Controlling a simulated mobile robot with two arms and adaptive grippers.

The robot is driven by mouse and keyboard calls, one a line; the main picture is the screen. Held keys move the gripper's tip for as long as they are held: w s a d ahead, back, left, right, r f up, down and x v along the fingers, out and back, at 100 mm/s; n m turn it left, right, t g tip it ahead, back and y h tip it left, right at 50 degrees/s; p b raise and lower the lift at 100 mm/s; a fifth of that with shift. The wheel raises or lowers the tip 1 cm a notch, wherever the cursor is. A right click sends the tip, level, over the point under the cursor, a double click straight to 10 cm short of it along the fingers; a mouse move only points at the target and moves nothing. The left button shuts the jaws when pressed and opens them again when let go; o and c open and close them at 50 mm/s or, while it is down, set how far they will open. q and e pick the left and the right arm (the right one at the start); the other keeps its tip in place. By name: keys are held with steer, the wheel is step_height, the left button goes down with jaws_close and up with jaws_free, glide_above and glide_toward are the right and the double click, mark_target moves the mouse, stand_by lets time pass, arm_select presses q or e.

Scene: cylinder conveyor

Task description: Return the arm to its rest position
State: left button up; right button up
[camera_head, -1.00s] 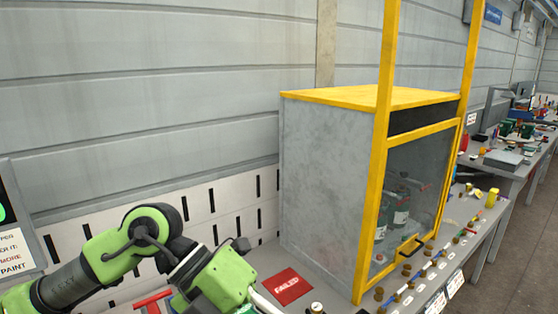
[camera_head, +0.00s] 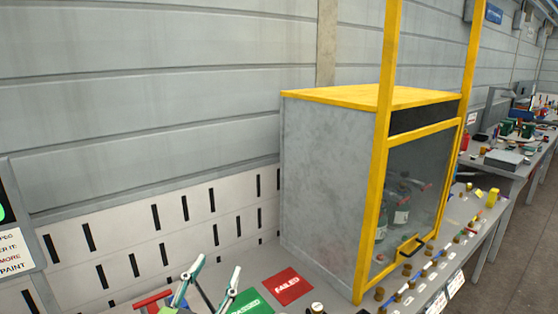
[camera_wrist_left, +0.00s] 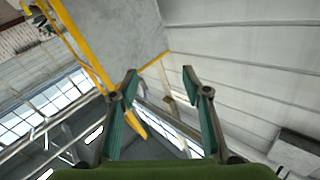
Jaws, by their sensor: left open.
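My left gripper (camera_head: 217,268) is at the bottom edge of the head view, with its two teal fingers pointing up and spread apart. Nothing is between them. The rest of my left arm is below the picture. In the left wrist view the same gripper (camera_wrist_left: 158,76) is open and empty. That view looks up past the fingers at the grey wall, the yellow-framed cabinet and roof windows. My right gripper is not in view.
A grey cabinet (camera_head: 325,185) with a yellow frame stands on the bench, with bottles behind its glass. A red FAILED mat (camera_head: 287,286) and a green PASSED mat (camera_head: 251,303) lie left of it. A red object (camera_head: 153,301) is left of the gripper.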

arm_select(q)
steer(key=s+a+f+n+g+y, duration=0.1)
steer(key=s+a+f+g, duration=0.1)
steer(key=f, duration=0.4)
steer(key=s+a+f+n+g+y, duration=0.1)
steer(key=s+a+f+g+y, duration=0.15)
steer(key=f, duration=0.45)
steer(key=s+a+f+g, duration=0.2)
steer(key=s+f+g, duration=0.3)
steer(key=s+f, duration=0.5)
steer(key=s+a+f+g, duration=0.2)
steer(key=s+f+g, duration=0.4)
steer(key=s, duration=0.6)
steer(key=s+f+b, duration=0.3)
steer(key=f+b, duration=0.9)
steer(key=f, duration=2.8)
steer(key=s+a+f+g+b, duration=0.1)
steer(key=s+f+b, duration=0.4)
steer(key=s+f, duration=0.3)
steer(key=s+a+f+g+b, duration=0.1)
steer(key=s+f+b, duration=0.3)
steer(key=f, duration=1.3)
steer(key=s, duration=0.4)
steer(key=shift+a+f+b, duration=0.15)
steer(key=shift+f+b, duration=0.15)
steer(key=shift+b, duration=0.1)
steer(key=shift+s+a+f, duration=0.1)
steer(key=shift+s+f, duration=0.05)
steer(key=shift+s, duration=0.35)
steer(key=c, duration=0.4)
